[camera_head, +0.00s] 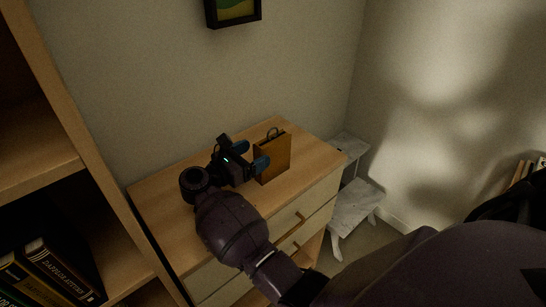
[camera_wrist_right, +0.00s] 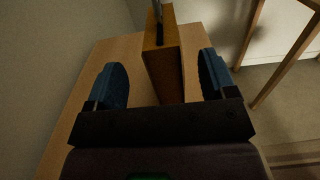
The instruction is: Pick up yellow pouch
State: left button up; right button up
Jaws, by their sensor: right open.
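The yellow pouch (camera_head: 275,158) looks orange-brown and box-like, with a loop handle on top. It stands upright on the wooden dresser top (camera_head: 312,152). My right gripper (camera_head: 243,153) is open beside it, and one blue fingertip overlaps the pouch's left side in the head view. In the right wrist view the pouch (camera_wrist_right: 166,70) appears between the two open fingers (camera_wrist_right: 162,80), with a gap on each side. I cannot tell if it is at fingertip depth. My left gripper is not in view.
A wooden bookshelf with books (camera_head: 52,268) stands at the left. A wall is behind the dresser, with a framed picture (camera_head: 233,10) above. A whitish step stool (camera_head: 354,208) stands right of the dresser. The dresser top around the pouch is clear.

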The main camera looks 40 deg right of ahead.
aim_at(267, 149)
jog(key=shift+d+f+p, duration=0.2)
jog(key=shift+d+p, duration=0.15)
jog(key=shift+d, duration=2.2)
jog(key=c, duration=1.1)
